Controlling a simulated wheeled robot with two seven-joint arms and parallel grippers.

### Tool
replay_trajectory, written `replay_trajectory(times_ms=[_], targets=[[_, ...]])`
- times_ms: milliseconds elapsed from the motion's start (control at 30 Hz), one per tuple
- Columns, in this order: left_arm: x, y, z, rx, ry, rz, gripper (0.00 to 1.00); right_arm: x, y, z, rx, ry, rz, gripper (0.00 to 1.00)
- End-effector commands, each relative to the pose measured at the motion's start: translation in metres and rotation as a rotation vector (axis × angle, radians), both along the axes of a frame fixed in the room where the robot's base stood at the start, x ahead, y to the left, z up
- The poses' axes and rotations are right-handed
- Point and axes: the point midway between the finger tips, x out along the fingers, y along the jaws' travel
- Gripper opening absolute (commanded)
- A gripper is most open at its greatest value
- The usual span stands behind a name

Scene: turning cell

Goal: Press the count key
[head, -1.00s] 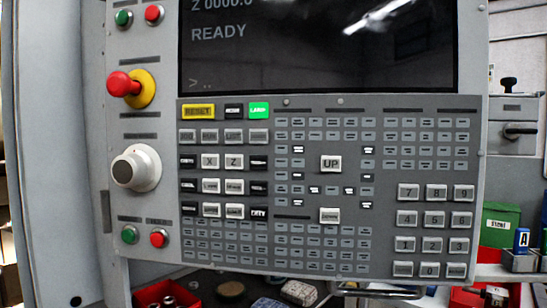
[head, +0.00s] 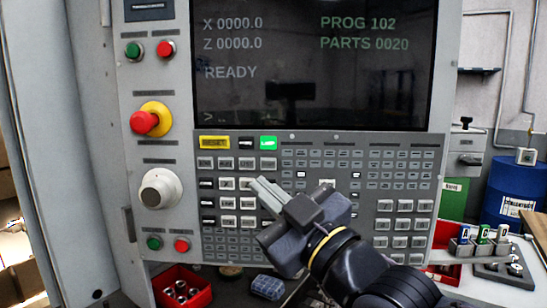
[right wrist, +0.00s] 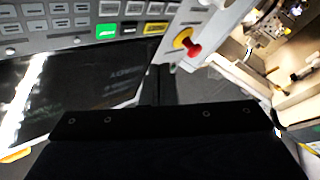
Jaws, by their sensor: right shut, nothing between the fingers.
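The control panel (head: 330,150) fills the middle of the head view. Its block of white and black keys (head: 227,203) is at the panel's left; the key labels are too small to tell which one is the count key. My right gripper (head: 262,187) is shut and empty, with its pale fingers pointing up and left in front of this block. It hides some keys on the block's right side; I cannot tell whether it touches any. The screen (head: 315,65) reads READY, PROG 102 and PARTS 0020. My left gripper is not in view.
A red emergency button (head: 144,122) on a yellow collar and a pale knob (head: 158,189) stick out left of the keys. A red bin (head: 181,290) with metal parts sits below. A blue drum (head: 515,190) stands at the right. The right wrist view shows the panel upside down.

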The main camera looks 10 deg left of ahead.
Motion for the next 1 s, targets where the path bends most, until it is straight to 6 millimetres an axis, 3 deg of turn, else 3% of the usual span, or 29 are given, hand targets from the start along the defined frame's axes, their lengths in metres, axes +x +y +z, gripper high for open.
replay_trajectory(times_ms=[367,767,1000], targets=[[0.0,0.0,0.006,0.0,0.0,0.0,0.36,0.007,0.001,0.001,-0.003,0.003,-0.003,0.0],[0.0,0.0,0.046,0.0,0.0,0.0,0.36,0.06,0.01,0.003,-0.002,0.007,-0.003,0.0],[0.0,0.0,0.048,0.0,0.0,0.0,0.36,0.082,0.014,0.0,0.0,0.003,-0.002,0.0]])
